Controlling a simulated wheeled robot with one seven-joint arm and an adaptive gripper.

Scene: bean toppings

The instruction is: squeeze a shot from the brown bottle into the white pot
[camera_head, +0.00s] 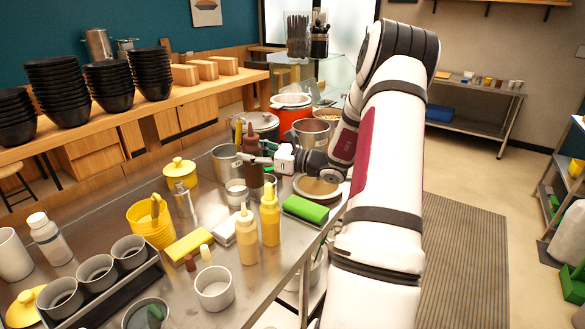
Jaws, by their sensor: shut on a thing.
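The brown bottle (252,173) stands upright over the far part of the metal counter, its nozzle pointing up. My gripper (258,159) reaches in from the right and is shut on the bottle's upper body. I cannot tell whether the bottle's base touches the counter. A white pot (215,296), round and open-topped, stands at the near front of the counter, well apart from the bottle. A smaller pale cup (236,194) stands just left of the bottle's lower part.
Two yellow squeeze bottles (269,216) stand between the brown bottle and the white pot. A green sponge (305,209) and a round pan (318,187) lie to the right. A yellow canister (150,228) and a rack of grey cups (97,272) are at left.

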